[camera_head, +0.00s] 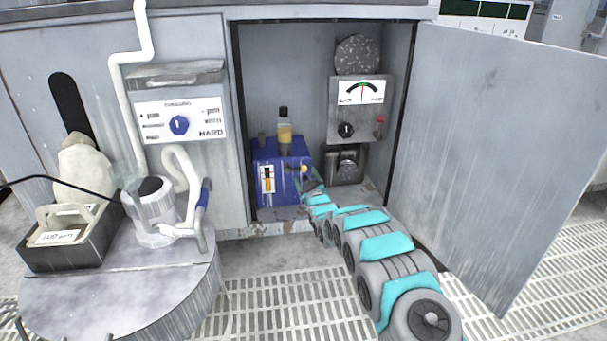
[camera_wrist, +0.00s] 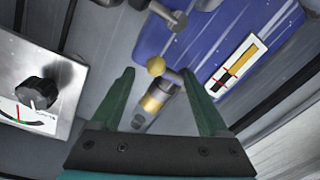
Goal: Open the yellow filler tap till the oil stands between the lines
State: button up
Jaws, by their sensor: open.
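The blue oil unit (camera_head: 262,152) stands in the open cabinet and fills the top of the wrist view (camera_wrist: 200,40). The yellow filler tap (camera_head: 303,168) is on its front, right of the sight gauge (camera_head: 267,179). In the wrist view, the tap's yellow knob (camera_wrist: 156,66) shows between the fingertips of my open gripper (camera_wrist: 158,74), with nothing clamped. I cannot tell whether a finger touches it. The sight gauge (camera_wrist: 236,66) shows yellow oil and red and dark marks. An oil bottle (camera_head: 284,128) stands on the unit.
A meter box (camera_head: 360,97) with a black knob and a red lever is close on the right inside the cabinet. The cabinet door (camera_head: 490,150) stands open to the right. A grey platen bench (camera_head: 115,300) with a tray is at left. Floor grating lies in front.

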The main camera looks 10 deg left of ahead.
aim_at(303, 171)
jog(key=shift+x, duration=2)
jog(key=shift+f, duration=0.1)
jog(key=c, duration=1.2)
grip_shut()
jog(key=shift+a, duration=0.15)
